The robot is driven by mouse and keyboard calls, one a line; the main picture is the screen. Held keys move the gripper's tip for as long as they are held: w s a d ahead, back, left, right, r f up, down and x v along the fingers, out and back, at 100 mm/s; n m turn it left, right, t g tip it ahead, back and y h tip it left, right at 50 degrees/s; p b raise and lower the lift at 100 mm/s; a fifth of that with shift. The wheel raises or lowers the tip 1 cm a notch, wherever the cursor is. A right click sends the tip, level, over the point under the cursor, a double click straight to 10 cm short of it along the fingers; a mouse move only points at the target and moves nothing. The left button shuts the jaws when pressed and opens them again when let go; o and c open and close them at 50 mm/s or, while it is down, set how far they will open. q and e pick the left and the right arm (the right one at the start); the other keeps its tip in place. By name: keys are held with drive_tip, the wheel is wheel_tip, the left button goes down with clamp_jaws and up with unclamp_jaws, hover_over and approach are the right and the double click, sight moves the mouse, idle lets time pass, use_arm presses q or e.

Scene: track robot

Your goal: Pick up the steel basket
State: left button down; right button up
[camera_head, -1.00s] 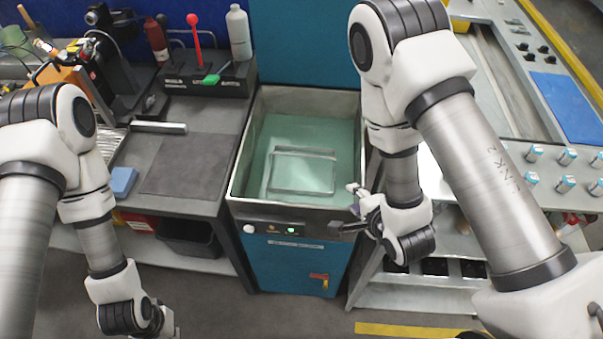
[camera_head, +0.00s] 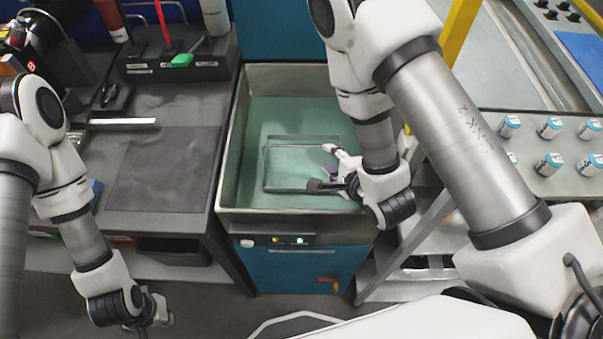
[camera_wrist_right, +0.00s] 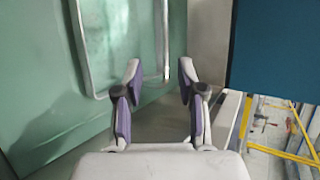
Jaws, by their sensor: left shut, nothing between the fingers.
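The steel basket (camera_head: 288,190) shows as a thin grey rectangular frame inside the green-lined tank (camera_head: 228,155). In the right wrist view its rim (camera_wrist_right: 84,48) is a bent metal bar, with another bar running down near the fingertips. My right gripper (camera_head: 322,168) is over the tank at the basket's right side. In the right wrist view its purple-padded fingers (camera_wrist_right: 160,72) are apart, with the right-hand bar's lower end between or just beyond the tips; contact cannot be told. My left gripper (camera_head: 158,318) is shut and empty, low in front of the left bench.
The tank sits in a blue cabinet (camera_head: 290,275) with a control panel. A grey bench (camera_head: 165,170) with a tool rack (camera_head: 190,65) stands left. At right, a metal table holds several small blue-and-white cylinders (camera_head: 548,165). The tank's walls surround the basket.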

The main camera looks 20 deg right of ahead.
sight(321, 147)
drive_tip(key=x, duration=0.5)
drive_tip(key=p+x, duration=0.1)
drive_tip(key=x, duration=0.1)
drive_tip(key=shift+w+d+r, duration=0.2)
drive_tip(key=shift+w+d, duration=0.15)
drive_tip(key=shift+w, duration=0.05)
drive_tip(key=shift+w+f, duration=0.3)
drive_tip(key=shift+s+r, duration=0.1)
drive_tip(key=shift+r, duration=0.05)
clamp_jaws()
